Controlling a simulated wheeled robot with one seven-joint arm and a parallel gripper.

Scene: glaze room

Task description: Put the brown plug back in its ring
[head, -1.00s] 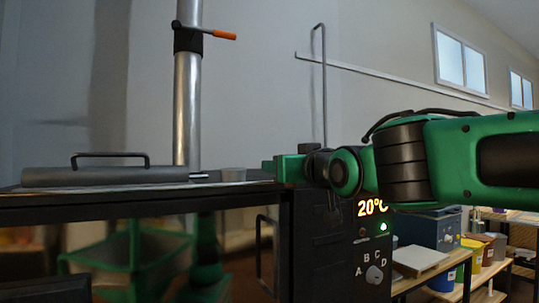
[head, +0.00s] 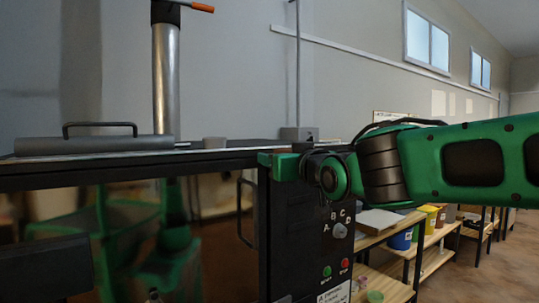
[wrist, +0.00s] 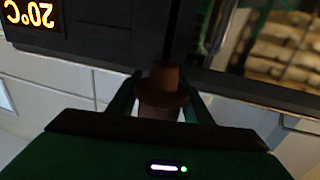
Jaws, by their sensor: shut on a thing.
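The brown plug (wrist: 165,98) is a stepped, flanged piece between the two green fingers of my gripper (wrist: 160,90) in the wrist view. My gripper is shut on it, and the narrower end points away from my palm. Beyond it is the dark kiln (wrist: 95,28), which appears upside down. I cannot tell whether the plug touches the kiln. In the head view, my gripper (head: 278,166) is at the kiln's (head: 285,235) upper front right corner; its fingers and the plug cannot be made out. No ring can be clearly made out.
A grey block (head: 298,134) is behind my gripper. A door handle (head: 243,212) stands out from the front. Shelves with buckets (head: 428,218) are at the right.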

